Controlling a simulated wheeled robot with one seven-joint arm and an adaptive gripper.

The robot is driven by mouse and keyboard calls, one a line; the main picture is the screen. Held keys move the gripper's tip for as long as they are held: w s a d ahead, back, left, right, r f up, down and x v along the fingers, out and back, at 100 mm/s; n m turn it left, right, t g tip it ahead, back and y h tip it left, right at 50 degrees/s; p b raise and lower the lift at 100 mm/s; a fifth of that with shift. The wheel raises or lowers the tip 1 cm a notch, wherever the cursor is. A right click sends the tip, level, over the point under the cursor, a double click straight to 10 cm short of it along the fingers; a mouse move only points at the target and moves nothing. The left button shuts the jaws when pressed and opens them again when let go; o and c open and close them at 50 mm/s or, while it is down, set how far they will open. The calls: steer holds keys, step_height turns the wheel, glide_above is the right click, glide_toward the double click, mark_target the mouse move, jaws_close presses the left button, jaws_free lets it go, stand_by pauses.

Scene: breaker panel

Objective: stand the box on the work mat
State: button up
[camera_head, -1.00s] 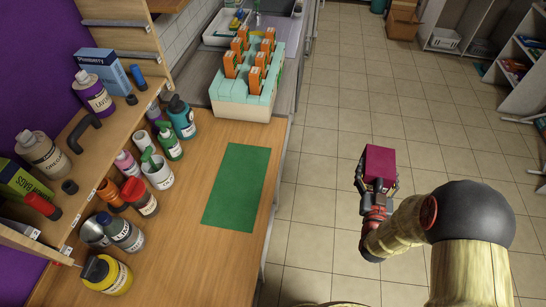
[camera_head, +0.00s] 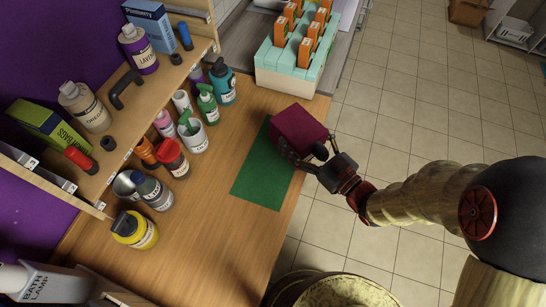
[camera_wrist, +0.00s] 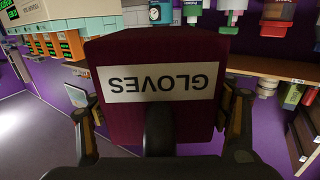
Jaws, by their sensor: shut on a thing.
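A dark red box (camera_head: 297,128) is held in my gripper (camera_head: 310,157), with the fingers on either side of it. In the wrist view the box (camera_wrist: 158,115) fills the middle, and its white GLOVES label reads upside down. The fingers of my gripper (camera_wrist: 160,125) flank its left and right sides. The green work mat (camera_head: 258,182) lies flat on the wooden counter. In the head view the box covers the mat's far right part. I cannot tell how high the box is above the mat.
A teal and cream rack (camera_head: 290,82) with orange devices stands behind the mat. Several bottles and cans, including a teal bottle (camera_head: 222,84) and a yellow can (camera_head: 134,229), stand left of it. A wooden shelf (camera_head: 170,85) rises further left.

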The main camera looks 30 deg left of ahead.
steer(key=s, duration=0.1)
steer(key=s+a+n+g, duration=0.1)
steer(key=s+a+g, duration=0.1)
steer(key=shift+s+r+n+y, duration=0.3)
steer(key=shift+s+r+y, duration=0.05)
steer(key=shift+r+y, duration=0.05)
steer(key=w+a+f, duration=0.1)
steer(key=w, duration=0.1)
steer(key=w+a+f+b, duration=0.1)
steer(key=w, duration=0.1)
steer(key=w+a+f+b, duration=0.1)
steer(key=w, duration=0.1)
steer(key=shift+w+a+f, duration=0.35)
steer(key=w+a+f, duration=0.1)
steer(key=f, duration=0.1)
steer(key=w+f+b, duration=0.1)
steer(key=w+f, duration=0.1)
steer(key=w+a+f+b, duration=0.1)
steer(key=w+f, duration=0.1)
steer(key=shift+w+a, duration=0.15)
steer(key=shift+a, duration=0.2)
steer(key=shift+w+f+b, duration=0.1)
steer(key=shift+f+b, duration=0.4)
steer(key=shift+f, duration=1.1)
steer(key=shift+f, duration=0.1)
steer(key=o, duration=1.3)
steer(key=shift+o, duration=0.6)
